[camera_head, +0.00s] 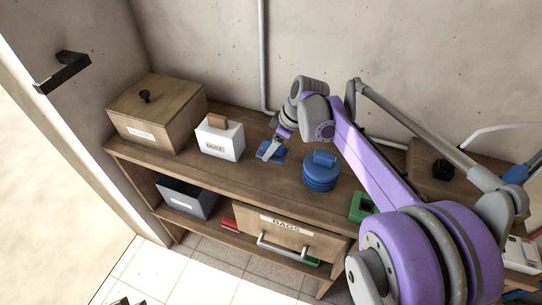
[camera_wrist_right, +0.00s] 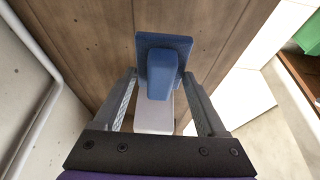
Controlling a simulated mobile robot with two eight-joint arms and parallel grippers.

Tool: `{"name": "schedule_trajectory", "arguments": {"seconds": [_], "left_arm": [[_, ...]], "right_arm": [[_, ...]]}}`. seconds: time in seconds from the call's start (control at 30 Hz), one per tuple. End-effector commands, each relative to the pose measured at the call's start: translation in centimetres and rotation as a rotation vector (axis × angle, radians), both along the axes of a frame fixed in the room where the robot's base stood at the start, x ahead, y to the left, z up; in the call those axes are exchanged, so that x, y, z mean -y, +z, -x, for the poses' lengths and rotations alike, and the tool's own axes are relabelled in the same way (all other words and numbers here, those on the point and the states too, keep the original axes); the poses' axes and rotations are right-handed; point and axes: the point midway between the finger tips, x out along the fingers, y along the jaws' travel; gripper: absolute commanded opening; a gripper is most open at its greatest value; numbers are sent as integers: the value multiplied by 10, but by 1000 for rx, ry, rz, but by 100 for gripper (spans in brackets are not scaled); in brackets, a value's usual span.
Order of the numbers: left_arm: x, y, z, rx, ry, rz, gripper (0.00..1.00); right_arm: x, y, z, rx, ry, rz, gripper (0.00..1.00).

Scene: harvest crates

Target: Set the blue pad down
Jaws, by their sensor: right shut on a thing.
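The blue pad (camera_head: 274,153) is a flat square with a raised block on it. It is at my right gripper (camera_head: 268,149), over the wooden bench top between the white box and the round blue container. In the right wrist view the pad (camera_wrist_right: 180,43) shows ahead of the fingers. Its blue block (camera_wrist_right: 161,76) is between the fingers of my right gripper (camera_wrist_right: 162,85), which is shut on it. I cannot tell whether the pad's underside touches the wood. My left gripper is not in view.
A white box (camera_head: 230,145) and a lidded wooden box (camera_head: 165,135) stand left on the bench (camera_head: 230,173). A round blue container (camera_head: 321,178) stands close right of the pad. A green item (camera_head: 360,207) lies farther right. The wall is behind; the bags drawer (camera_head: 290,238) is below.

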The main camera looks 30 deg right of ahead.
Motion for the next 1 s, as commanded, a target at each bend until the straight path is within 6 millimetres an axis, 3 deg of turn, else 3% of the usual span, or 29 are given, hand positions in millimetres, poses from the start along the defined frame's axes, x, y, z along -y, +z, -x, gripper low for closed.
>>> {"name": "schedule_trajectory", "arguments": {"seconds": [0.4,0.77,0.8,0.93,1.0], "left_arm": [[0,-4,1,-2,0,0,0],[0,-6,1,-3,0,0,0],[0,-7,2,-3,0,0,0],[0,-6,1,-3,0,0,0],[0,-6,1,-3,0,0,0]], "right_arm": [[0,-47,0,0,0,0,22],[0,-51,0,0,0,0,22],[0,-52,0,0,0,0,76],[0,-51,0,0,0,0,99],[0,-51,0,0,0,0,100]]}}
